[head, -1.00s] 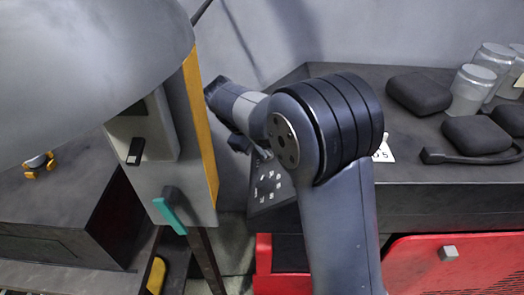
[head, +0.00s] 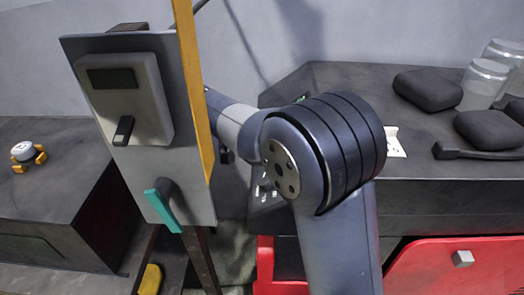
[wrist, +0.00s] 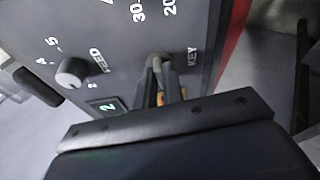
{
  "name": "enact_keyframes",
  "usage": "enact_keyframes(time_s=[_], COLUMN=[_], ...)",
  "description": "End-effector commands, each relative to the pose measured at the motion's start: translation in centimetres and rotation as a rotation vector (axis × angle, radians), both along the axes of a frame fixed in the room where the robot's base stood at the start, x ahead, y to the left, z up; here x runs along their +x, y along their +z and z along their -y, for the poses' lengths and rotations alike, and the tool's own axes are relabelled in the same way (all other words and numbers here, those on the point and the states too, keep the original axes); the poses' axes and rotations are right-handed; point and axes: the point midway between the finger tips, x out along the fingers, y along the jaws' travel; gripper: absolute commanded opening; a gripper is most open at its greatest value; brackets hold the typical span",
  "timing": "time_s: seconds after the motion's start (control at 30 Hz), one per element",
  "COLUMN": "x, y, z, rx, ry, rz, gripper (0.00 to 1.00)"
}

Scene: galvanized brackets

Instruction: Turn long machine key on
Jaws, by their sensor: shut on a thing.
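The dark machine panel (wrist: 118,45) fills the upper part of the wrist view, with white printed marks, a FEED knob (wrist: 72,73) and a KEY label. My gripper (wrist: 165,88) is at the key position beside that label, its two fingers close together. The key is mostly hidden by the fingers; a small orange bit shows between them. I cannot tell which way the key is turned. In the head view, part of the marked panel (head: 266,192) shows behind my arm, and my gripper is hidden there.
A grey upright plate (head: 190,190) with a yellow edge, a box with a black switch (head: 123,130) and a teal lever (head: 163,210) stands left of my arm. A dark bench with black pouches (head: 428,88) and jars (head: 483,82) is at right. A red cabinet (head: 440,262) sits below.

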Motion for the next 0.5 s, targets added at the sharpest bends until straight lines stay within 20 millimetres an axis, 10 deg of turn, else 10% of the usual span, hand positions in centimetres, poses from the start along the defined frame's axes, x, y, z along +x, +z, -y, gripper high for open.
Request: enact_keyframes(time_s=[0.5], x=[-0.03], y=[-0.09], z=[-0.13], rx=[-0.003], ry=[-0.099], rz=[0.076], gripper=[0.00])
